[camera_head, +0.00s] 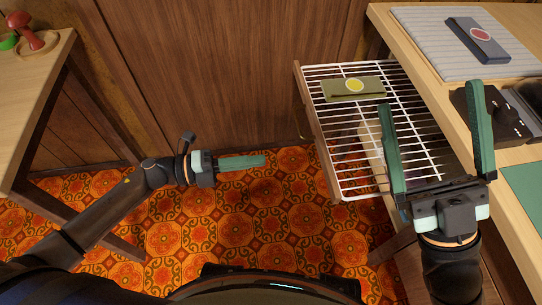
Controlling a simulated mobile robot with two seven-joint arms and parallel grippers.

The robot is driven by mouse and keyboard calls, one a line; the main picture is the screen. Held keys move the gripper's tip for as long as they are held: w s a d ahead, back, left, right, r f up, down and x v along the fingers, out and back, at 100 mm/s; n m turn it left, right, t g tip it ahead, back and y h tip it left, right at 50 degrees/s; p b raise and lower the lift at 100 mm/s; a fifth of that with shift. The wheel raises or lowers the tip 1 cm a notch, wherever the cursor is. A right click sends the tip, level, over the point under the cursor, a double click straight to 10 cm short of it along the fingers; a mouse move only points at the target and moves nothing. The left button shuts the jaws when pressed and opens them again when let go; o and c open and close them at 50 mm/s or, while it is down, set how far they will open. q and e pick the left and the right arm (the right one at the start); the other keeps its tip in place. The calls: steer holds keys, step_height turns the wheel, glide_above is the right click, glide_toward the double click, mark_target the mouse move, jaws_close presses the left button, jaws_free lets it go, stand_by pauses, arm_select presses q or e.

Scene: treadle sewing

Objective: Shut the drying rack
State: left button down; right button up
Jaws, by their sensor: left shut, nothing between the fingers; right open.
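The drying rack (335,128) is a white wire grid with a wooden front edge (318,140) on its left. It sticks out to the left from under the wooden table at the right. An olive-green piece with a yellow oval (354,88) lies on its far part. My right gripper (432,97) is open, its green fingers spread above the rack's right part and the table edge, hiding some wires. I cannot tell whether it touches the rack. My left gripper (263,161) is shut and empty over the tiled floor, left of the rack and apart from it.
The right table (422,55) holds a striped grey mat (425,18), a dark blue piece with a red oval (478,38), a black device (490,115) and a green mat (525,185). Another table (40,62) at left holds a red-handled object (22,22). Floor (270,210) between is clear.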

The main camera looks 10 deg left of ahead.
mark_target(322, 152)
arm_select(q)
steer(key=b+x, duration=0.1)
steer(key=x, duration=1.1)
steer(key=shift+d, duration=0.1)
arm_select(e)
steer(key=shift+w+a+f, duration=0.1)
steer(key=shift+f, duration=0.75)
arm_select(q)
steer(key=shift+w+b, duration=0.1)
steer(key=shift+b, duration=0.2)
